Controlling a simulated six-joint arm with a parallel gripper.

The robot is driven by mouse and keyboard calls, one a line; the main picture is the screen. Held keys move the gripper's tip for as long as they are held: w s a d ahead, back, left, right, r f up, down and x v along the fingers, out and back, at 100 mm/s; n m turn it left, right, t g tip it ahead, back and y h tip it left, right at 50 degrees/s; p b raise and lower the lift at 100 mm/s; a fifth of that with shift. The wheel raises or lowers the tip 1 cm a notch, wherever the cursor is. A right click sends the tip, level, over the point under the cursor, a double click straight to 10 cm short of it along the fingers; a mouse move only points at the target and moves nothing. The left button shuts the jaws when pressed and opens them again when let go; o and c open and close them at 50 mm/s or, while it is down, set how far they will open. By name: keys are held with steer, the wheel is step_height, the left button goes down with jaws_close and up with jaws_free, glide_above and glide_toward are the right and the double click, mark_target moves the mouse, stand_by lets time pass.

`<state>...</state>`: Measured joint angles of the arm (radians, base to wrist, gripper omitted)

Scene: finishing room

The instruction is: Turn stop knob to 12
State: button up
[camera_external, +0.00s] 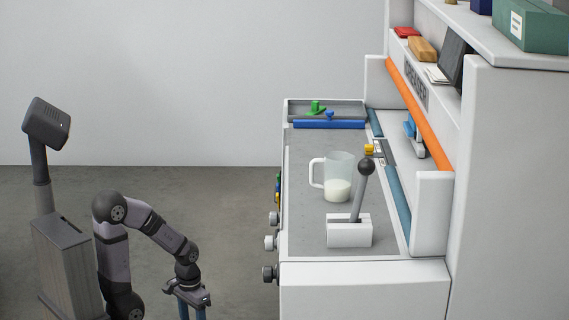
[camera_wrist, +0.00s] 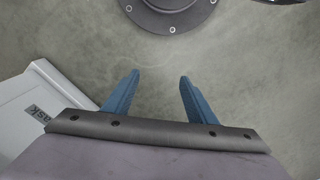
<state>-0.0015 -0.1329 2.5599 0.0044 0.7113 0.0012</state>
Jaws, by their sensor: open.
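Several knobs stick out of the left side of the white bench in the external view: a light grey one (camera_external: 273,218), a white one (camera_external: 269,243) and a dark grey one (camera_external: 269,273). Their labels and dial marks cannot be read, so I cannot tell which is the stop knob. My gripper (camera_external: 192,311) hangs low to the left of the knobs, apart from them, pointing down. In the wrist view its two blue fingers (camera_wrist: 157,88) are spread with nothing between them. No knob shows in the wrist view.
On the bench top (camera_external: 306,225) stand a glass jug (camera_external: 336,178) with white liquid, a lever (camera_external: 362,190) on a white block (camera_external: 349,232), and a grey tray (camera_external: 345,108) at the back. Bare floor (camera_external: 235,215) lies between my arm and the bench.

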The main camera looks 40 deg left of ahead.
steer(key=w+a+r+m+t+y+p, duration=0.1)
steer(key=w+a+r+m+t+p, duration=0.15)
steer(key=w+a+p, duration=0.45)
steer(key=m+t+h+p, duration=0.7)
steer(key=t+h+p, duration=0.5)
steer(key=p, duration=1.3)
glide_toward(270, 242)
steer(key=w+a+f+g+h, duration=0.1)
steer(key=w+a+g+h, duration=0.1)
steer(key=shift+s+a+f+n, duration=0.1)
steer(key=shift+a+n, duration=0.1)
steer(key=shift+n, duration=0.05)
steer(key=p+x, duration=0.2)
steer(key=x, duration=0.5)
steer(key=shift+d, duration=0.1)
